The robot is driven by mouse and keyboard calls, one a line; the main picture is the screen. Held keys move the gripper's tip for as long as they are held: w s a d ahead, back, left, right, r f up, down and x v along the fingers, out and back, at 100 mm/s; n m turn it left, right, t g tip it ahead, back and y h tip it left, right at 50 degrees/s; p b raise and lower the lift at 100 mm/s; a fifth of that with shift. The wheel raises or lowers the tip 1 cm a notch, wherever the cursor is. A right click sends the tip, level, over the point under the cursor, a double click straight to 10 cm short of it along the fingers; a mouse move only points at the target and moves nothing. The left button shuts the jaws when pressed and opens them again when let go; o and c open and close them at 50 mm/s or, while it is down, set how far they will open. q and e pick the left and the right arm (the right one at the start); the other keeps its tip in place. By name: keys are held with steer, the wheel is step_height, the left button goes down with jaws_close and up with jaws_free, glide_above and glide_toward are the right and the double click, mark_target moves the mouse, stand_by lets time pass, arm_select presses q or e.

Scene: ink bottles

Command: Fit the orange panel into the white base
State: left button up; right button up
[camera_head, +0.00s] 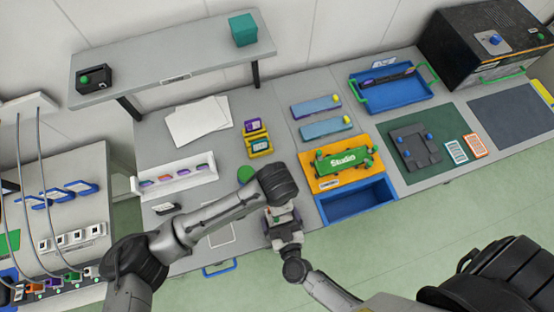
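An orange panel (318,186) lies at the middle of the bench, with a green board lettered "Studio" (344,160) on top of it. The white base may be the long white holder (150,189) at the left of the bench, which carries several small coloured pieces; I cannot be sure. My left arm reaches in from the left and my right arm from the bottom. My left gripper (281,207) and my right gripper (284,236) overlap in front of the bench's near edge, left of the orange panel. Their fingers are too small and hidden to read.
An open blue drawer (358,205) juts out below the orange panel. A blue tray (366,101) and a black box-shaped machine (487,45) stand at the back right. A raised shelf (172,62) spans the back left. White sheets (197,121) lie under it.

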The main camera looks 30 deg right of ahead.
arm_select(q)
steer(key=shift+f, duration=0.2)
arm_select(e)
steer(key=v, duration=1.3)
steer(key=shift+s+r, duration=0.2)
steer(key=shift+s, duration=0.2)
